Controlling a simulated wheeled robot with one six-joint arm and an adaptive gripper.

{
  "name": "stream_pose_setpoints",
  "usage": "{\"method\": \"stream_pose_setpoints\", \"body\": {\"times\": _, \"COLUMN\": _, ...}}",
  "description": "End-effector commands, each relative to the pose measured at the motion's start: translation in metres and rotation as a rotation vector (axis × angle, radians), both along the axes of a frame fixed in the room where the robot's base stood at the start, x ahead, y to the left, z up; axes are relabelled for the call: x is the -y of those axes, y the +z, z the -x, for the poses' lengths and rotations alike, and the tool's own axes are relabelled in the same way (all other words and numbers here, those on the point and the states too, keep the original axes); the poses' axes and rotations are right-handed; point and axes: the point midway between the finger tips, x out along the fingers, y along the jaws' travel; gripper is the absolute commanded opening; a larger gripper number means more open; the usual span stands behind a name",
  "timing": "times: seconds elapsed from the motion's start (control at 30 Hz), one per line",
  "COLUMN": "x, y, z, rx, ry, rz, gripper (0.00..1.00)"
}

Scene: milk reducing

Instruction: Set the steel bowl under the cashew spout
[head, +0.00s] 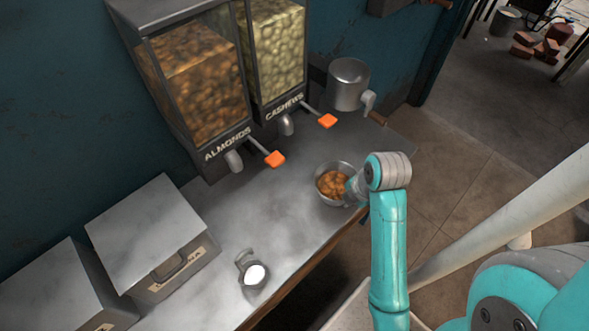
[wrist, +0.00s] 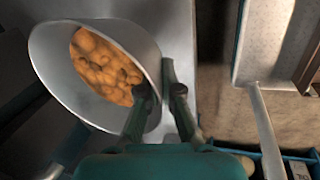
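The steel bowl (head: 323,194) holds brown nuts and is at the counter's front edge, right of and nearer than the cashew spout (head: 287,124). I cannot tell whether it rests on the counter or hangs just above it. The cashew dispenser (head: 277,50) is labelled CASHEWS and has an orange-tipped lever. My gripper (wrist: 158,80) has one finger inside the bowl and one outside, closed on its rim at the right side in the wrist view. In the head view my wrist hides the bowl's right edge and the fingers.
The almond dispenser (head: 196,85) and its spout (head: 233,161) stand left of the cashew one. A metal canister (head: 349,84) is at the right back. A small cup (head: 252,272) with white contents and lidded grey boxes (head: 147,232) are at left. Counter (head: 262,205) between is clear.

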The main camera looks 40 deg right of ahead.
Motion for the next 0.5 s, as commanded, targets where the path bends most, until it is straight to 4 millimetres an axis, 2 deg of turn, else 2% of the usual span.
{"method": "stream_pose_setpoints", "body": {"times": 0.1, "x": 0.0, "y": 0.001, "z": -0.029, "rx": 0.004, "ry": 0.006, "rz": 0.002, "gripper": 0.0}}
{"method": "stream_pose_setpoints", "body": {"times": 0.5, "x": -0.001, "y": 0.001, "z": -0.121, "rx": 0.002, "ry": 0.003, "rz": 0.0, "gripper": 0.0}}
